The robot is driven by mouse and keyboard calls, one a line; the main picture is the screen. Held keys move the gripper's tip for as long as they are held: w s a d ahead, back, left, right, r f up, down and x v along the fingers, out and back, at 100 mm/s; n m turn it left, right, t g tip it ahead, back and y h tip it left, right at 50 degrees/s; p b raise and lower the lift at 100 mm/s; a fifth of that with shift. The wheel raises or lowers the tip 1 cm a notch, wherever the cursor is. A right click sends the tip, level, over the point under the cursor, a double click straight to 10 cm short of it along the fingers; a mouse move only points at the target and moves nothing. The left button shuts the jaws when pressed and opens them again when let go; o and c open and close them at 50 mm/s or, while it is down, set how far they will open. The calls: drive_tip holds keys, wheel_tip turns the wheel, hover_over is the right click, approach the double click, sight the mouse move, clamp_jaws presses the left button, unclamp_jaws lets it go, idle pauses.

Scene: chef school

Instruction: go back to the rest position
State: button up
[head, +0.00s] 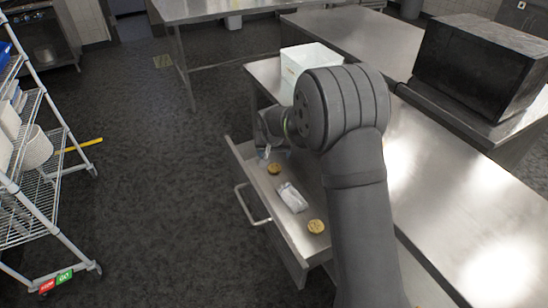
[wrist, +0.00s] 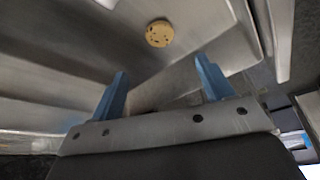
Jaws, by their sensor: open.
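My gripper (head: 264,150) is at the far end of an open drawer (head: 264,197), partly hidden by my own arm in the head view. In the wrist view its two blue fingers (wrist: 160,74) are spread apart with nothing between them. A round cookie (head: 274,168) lies in the drawer close to the gripper. One cookie (wrist: 159,33) shows beyond the fingertips in the wrist view, apart from them; I cannot tell which one it is. A second cookie (head: 316,226) lies at the drawer's near end, with a whitish packet (head: 292,198) between the two.
A steel counter (head: 420,165) stands over the drawer, with a white box (head: 306,57) at its far end. A black box (head: 482,65) stands on the surface to the right. A wire rack (head: 40,190) is at the left. The floor between rack and drawer is mostly clear.

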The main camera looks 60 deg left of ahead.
sight(275, 167)
drive_tip(key=shift+s+d+r, duration=0.1)
drive_tip(key=shift+d+r, duration=0.05)
drive_tip(key=shift+r, duration=0.1)
drive_tip(key=x, duration=1.2)
drive_tip(key=shift+f, duration=0.2)
drive_tip(key=shift+r, duration=0.15)
